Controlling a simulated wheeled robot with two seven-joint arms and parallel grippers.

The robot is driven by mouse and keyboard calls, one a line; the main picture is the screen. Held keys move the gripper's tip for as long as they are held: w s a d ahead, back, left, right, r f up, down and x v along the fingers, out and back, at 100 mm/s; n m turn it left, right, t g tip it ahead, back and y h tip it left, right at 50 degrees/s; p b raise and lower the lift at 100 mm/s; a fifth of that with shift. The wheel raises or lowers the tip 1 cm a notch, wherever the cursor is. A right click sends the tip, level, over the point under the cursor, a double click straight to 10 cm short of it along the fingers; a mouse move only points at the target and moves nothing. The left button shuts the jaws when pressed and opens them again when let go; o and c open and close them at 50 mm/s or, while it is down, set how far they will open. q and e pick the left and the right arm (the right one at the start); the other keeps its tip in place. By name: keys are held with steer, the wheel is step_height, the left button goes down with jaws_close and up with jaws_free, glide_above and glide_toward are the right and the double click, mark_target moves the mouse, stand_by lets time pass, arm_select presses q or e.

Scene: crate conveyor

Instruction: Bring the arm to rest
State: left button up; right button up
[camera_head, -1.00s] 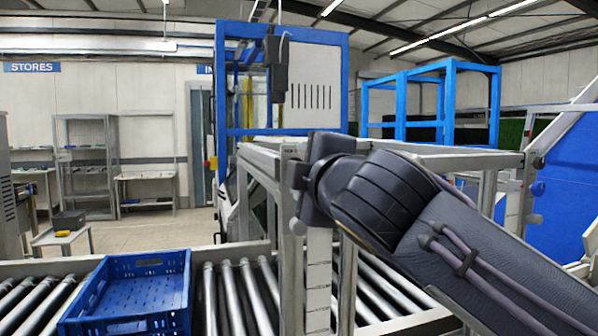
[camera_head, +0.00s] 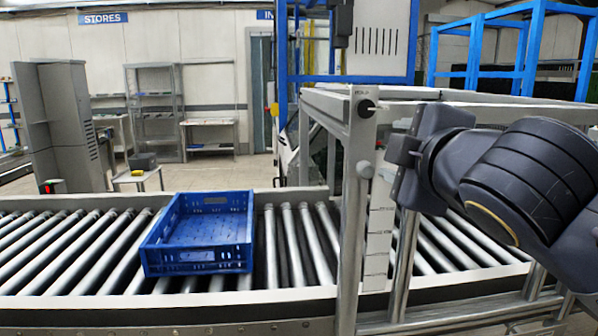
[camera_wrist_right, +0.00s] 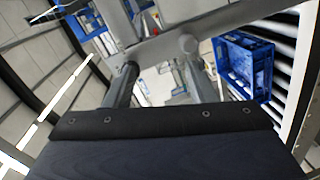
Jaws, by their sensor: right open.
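My right arm (camera_head: 520,175) comes in from the right in the head view, bent in front of a grey metal frame. Its dark wrist end is close to the frame's upright; I cannot tell whether they touch. In the right wrist view, the two fingers of my right gripper (camera_wrist_right: 163,82) stand apart with nothing held between them. The fingertips are not clear in the head view. My left gripper is not in view.
A blue crate (camera_head: 197,260), seemingly empty, sits on the roller conveyor (camera_head: 80,250), left of the grey frame (camera_head: 349,205). The crate also shows in the right wrist view (camera_wrist_right: 270,67). Blue framed machinery (camera_head: 478,50) stands behind. Rollers left of the crate are clear.

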steer(key=s+d+f+m+g+p, duration=0.1)
steer(key=s+d+f+m+g, duration=0.15)
steer(key=f, duration=0.45)
steer(key=s+d+f+m+g+p, duration=0.2)
steer(key=s+d+f+m, duration=0.15)
steer(key=f, duration=0.45)
steer(key=s+d+f+m+g+p, duration=0.1)
steer(key=s+d+f+m+g, duration=0.15)
steer(key=f, duration=0.45)
steer(key=s+a+f+m+g+y+p, duration=0.2)
steer(key=s+a+f+m+g+y, duration=0.1)
steer(key=s+f+m, duration=0.5)
step_height(320, 180, down, 4)
steer(key=s+a, duration=0.1)
steer(key=s, duration=0.1)
steer(key=shift+s+a+g+y, duration=0.3)
steer(key=shift+s+a+g, duration=0.05)
steer(key=shift+g, duration=0.05)
